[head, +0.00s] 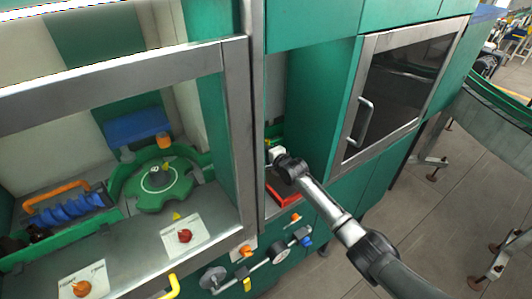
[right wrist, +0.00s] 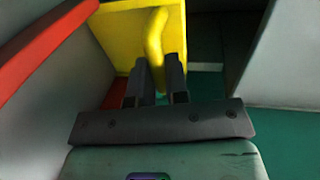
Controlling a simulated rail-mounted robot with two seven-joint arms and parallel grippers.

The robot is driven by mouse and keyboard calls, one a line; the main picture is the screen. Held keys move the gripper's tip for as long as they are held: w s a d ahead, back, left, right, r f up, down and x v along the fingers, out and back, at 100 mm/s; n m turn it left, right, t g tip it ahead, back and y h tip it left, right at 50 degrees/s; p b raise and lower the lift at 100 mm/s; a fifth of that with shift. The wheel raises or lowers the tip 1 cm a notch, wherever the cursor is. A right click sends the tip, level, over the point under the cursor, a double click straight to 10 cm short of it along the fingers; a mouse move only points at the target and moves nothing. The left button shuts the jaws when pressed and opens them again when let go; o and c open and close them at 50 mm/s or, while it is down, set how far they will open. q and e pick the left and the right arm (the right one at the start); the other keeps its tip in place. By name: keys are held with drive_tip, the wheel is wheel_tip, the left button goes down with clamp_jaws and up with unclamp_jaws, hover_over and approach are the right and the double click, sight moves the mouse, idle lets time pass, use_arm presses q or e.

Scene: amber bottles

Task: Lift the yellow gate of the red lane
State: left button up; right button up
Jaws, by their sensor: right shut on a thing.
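In the right wrist view, the yellow gate (right wrist: 121,38) is an upright yellow panel with a curved yellow handle (right wrist: 155,45). My right gripper (right wrist: 160,75) is shut on this handle, one dark finger on each side. A red strip of the red lane (right wrist: 40,50) runs along the left. In the head view, my right arm reaches into a narrow opening, and my right gripper (head: 274,153) is small and partly hidden there. The red lane (head: 283,190) shows below it. Whether the gate's lower edge is raised cannot be told. My left gripper is not in view.
A metal post (head: 255,100) borders the opening on the left, and a green cabinet with a glass door and metal handle (head: 361,122) stands on the right. A grey wall (right wrist: 283,55) rises right of the gate. Knobs and a valve pipe (head: 262,262) are below.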

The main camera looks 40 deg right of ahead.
clamp_jaws()
drive_tip(key=shift+r, duration=0.1)
wheel_tip(320, 180, up, 18)
drive_tip(key=p, duration=1.5)
drive_tip(key=shift+f+p, duration=0.2)
drive_tip(key=shift+p, duration=0.1)
drive_tip(key=shift+r, duration=0.1)
drive_tip(key=o, duration=0.5)
unclamp_jaws()
drive_tip(key=shift+o, duration=0.4)
drive_tip(key=shift+f, duration=0.2)
